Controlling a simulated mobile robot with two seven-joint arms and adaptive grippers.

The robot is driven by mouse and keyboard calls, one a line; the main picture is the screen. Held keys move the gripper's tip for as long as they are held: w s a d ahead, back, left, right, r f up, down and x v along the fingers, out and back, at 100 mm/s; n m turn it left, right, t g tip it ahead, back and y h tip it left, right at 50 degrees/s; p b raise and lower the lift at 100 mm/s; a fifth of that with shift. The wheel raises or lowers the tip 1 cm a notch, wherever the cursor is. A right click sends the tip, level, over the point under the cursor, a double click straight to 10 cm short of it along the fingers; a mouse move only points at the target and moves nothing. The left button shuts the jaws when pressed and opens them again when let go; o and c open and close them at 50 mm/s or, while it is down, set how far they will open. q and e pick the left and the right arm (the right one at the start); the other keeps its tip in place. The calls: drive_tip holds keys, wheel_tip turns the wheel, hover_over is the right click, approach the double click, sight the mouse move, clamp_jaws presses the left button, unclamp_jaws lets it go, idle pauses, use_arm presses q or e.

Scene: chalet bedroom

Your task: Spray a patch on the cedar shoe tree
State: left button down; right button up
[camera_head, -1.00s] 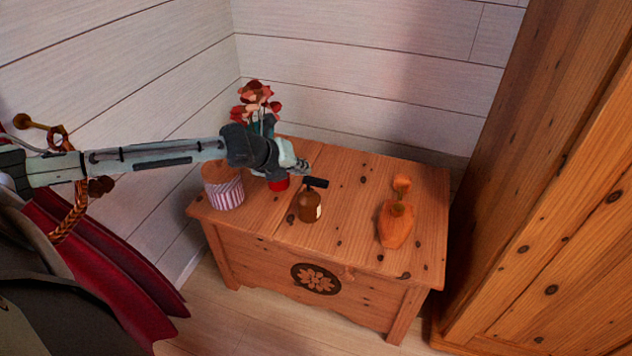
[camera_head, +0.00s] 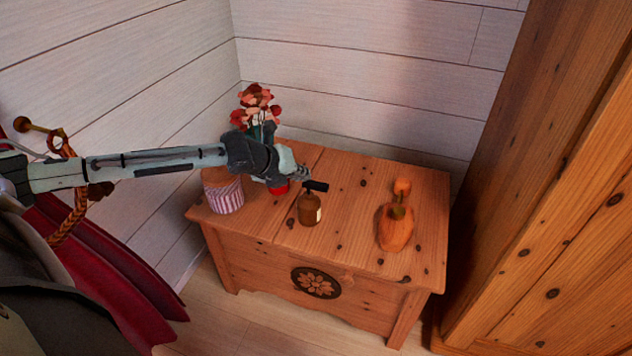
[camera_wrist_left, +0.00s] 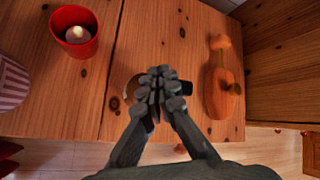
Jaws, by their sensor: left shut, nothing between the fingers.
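The cedar shoe tree (camera_head: 393,231), orange wood with a knob at its far end, lies on the right part of the chest top. It also shows right of the fingers in the wrist view (camera_wrist_left: 217,88). A brown spray bottle (camera_head: 309,210) with a black head and a pale label stands upright left of it. My left gripper (camera_head: 303,174) is shut and empty, close by the bottle's head; I cannot tell if they touch. In the wrist view the fingers (camera_wrist_left: 158,84) hide most of the bottle. My right gripper is not in view.
The wooden chest (camera_head: 345,240) carries a striped round box (camera_head: 225,196) and a red pot (camera_head: 279,188) at left, with red flowers (camera_head: 257,102) behind. A tall wooden wardrobe (camera_head: 550,190) stands at right. The chest top between bottle and shoe tree is clear.

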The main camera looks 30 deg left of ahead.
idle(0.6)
use_arm(q)
drive_tip(key=shift+f, duration=0.45)
drive_tip(key=shift+r+p, duration=0.4)
drive_tip(key=shift+p, duration=0.6)
wheel_tip(320, 180, up, 2)
drive_tip(key=shift+r+p, duration=0.1)
drive_tip(key=shift+p, duration=0.8)
wheel_tip(320, 180, up, 4)
drive_tip(key=shift+f, duration=0.1)
